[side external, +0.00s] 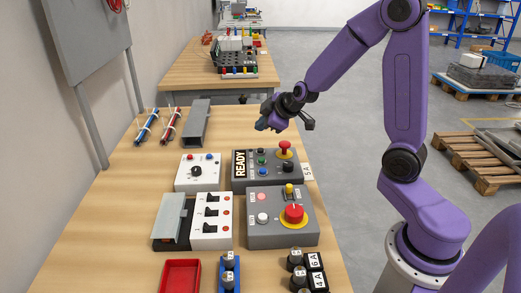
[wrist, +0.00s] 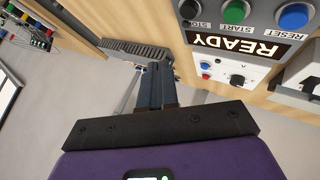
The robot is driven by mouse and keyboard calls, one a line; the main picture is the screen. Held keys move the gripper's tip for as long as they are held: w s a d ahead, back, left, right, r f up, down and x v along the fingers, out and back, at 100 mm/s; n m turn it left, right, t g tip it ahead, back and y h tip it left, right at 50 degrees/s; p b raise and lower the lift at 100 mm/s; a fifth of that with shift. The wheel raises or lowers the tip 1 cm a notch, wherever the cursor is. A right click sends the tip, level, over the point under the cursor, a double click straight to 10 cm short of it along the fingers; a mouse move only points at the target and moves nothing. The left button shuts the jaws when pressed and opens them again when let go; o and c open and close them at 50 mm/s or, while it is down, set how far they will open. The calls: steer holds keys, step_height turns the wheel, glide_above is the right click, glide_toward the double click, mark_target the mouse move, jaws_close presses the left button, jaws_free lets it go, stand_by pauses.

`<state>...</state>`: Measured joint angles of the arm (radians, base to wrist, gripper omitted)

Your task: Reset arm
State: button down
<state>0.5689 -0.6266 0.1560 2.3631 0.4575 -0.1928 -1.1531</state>
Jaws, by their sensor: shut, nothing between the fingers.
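My gripper (side external: 268,123) is shut and empty, raised over the wooden table behind the READY control box (side external: 286,179). Its closed fingers also show in the wrist view (wrist: 155,84). In the wrist view the blue button (wrist: 293,17) is labelled RESET, the green button (wrist: 235,12) START, and the black button (wrist: 188,10) STOP, partly cut off. The fingers are apart from the box and its buttons.
A white knob box (side external: 197,172), a switch box (side external: 211,220) and a grey box with a large red button (side external: 294,215) stand close by. A red tray (side external: 180,277) is in front. A grey channel (side external: 195,123) lies behind.

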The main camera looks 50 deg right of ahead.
stand_by(0.3)
steer(key=s+a+n+g+y, duration=0.2)
steer(key=s+a+g+y, duration=0.25)
steer(key=s+a, duration=0.95)
steer(key=s+g, duration=0.1)
steer(key=s, duration=0.2)
steer(key=s+a+n, duration=0.1)
steer(key=s, duration=0.2)
steer(key=s+a+g+h, duration=0.1)
steer(key=s, duration=0.2)
steer(key=shift+s+g, duration=0.15)
steer(key=shift+g, duration=0.2)
steer(key=s+d+n+g+h, duration=0.1)
steer(key=s+d, duration=0.3)
steer(key=s, duration=0.6)
steer(key=shift+s+r+g+h, duration=0.4)
steer(key=shift+r+h, duration=0.05)
steer(key=shift+h, duration=0.4)
